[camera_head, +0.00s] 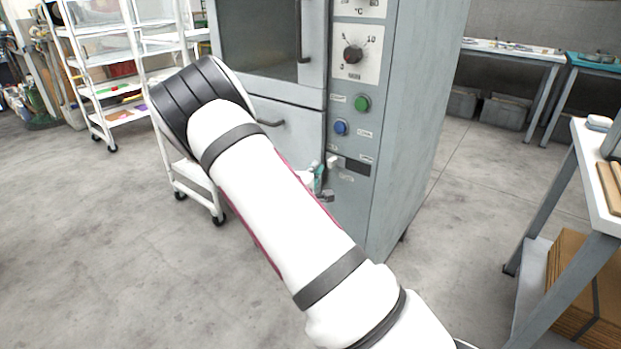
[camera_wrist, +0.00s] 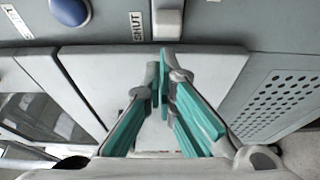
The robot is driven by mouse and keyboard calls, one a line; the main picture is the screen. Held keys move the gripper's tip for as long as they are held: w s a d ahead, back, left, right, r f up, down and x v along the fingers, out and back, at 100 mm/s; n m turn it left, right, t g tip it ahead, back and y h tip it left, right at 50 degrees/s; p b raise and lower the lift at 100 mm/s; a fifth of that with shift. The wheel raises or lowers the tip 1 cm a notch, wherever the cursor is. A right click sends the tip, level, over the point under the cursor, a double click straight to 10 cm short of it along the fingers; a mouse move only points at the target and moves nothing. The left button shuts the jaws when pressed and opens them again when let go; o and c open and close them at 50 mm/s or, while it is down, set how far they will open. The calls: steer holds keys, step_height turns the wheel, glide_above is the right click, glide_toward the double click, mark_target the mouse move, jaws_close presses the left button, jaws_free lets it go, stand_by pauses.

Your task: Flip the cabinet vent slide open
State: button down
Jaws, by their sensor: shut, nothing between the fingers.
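The tall grey cabinet (camera_head: 410,110) stands in front of me. On its lower control panel is a dark slot (camera_head: 357,166), with a small pale tab (camera_head: 332,161) at its left side. In the wrist view a pale grey tab (camera_wrist: 167,18), apparently the vent slide's, stands at the top edge beside a label reading SHUT (camera_wrist: 137,26). My gripper (camera_wrist: 163,78) has teal fingers, shut and empty, with the tips just below that tab in the picture. I cannot tell whether they touch it. In the head view my arm hides most of the gripper (camera_head: 319,178).
A blue button (camera_head: 341,128) and a green button (camera_head: 362,103) sit above the slot. A perforated panel (camera_wrist: 278,105) is at the wrist view's right. A white cart (camera_head: 195,178) stands left and a workbench (camera_head: 607,195) right. The floor between cabinet and workbench is clear.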

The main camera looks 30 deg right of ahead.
mark_target(321, 156)
steer(key=shift+b+x, duration=0.4)
steer(key=shift+x, duration=1.6)
steer(key=s+d, duration=0.1)
steer(key=s, duration=0.1)
steer(key=s+d, duration=0.1)
steer(key=s, duration=0.2)
steer(key=s+d+p, duration=0.1)
steer(key=s, duration=0.2)
steer(key=shift+s, duration=0.1)
